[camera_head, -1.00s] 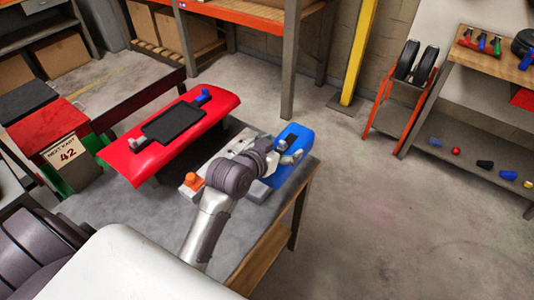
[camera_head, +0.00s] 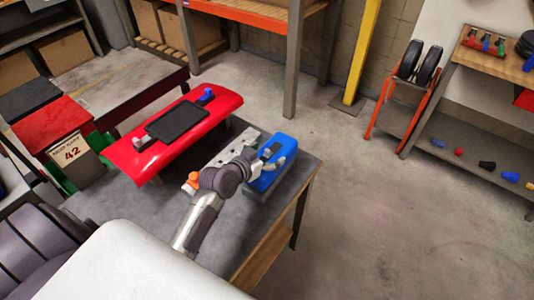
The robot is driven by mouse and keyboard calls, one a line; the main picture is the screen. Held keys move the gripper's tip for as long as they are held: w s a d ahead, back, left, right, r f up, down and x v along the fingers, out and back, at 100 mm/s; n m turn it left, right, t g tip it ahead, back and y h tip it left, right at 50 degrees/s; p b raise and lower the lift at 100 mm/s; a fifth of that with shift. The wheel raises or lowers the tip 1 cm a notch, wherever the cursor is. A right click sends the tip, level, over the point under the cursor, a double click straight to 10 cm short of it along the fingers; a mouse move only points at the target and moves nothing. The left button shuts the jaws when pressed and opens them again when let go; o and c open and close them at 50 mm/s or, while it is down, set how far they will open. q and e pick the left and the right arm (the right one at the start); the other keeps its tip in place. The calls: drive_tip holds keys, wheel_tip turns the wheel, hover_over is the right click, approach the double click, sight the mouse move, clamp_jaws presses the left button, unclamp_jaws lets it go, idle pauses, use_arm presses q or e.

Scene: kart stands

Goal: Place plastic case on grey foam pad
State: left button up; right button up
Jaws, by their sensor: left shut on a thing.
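The plastic case appears to be the blue, box-like thing (camera_head: 262,182) at the right end of the grey table. My left gripper (camera_head: 274,153) is at its top and shut on it; the fingers partly hide its upper face. A light grey slotted slab (camera_head: 232,146), perhaps the grey foam pad, lies just left of the case, partly hidden by my left wrist. I cannot tell whether the case touches the table. My right gripper is out of view.
A red kart panel (camera_head: 225,103) with a black pad (camera_head: 178,122) stands behind on the table (camera_head: 140,210). A small orange thing (camera_head: 191,183) is beside my left arm. A red box marked 42 (camera_head: 50,128) stands at left.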

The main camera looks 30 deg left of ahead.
use_arm(q)
drive_tip(key=shift+f, duration=0.1)
drive_tip(key=o, duration=1.2)
drive_tip(key=shift+c, duration=0.2)
drive_tip(key=shift+r, duration=0.2)
drive_tip(key=shift+s, duration=0.35)
drive_tip(key=b+v, duration=0.1)
drive_tip(key=v, duration=1)
drive_tip(key=shift+s, duration=0.15)
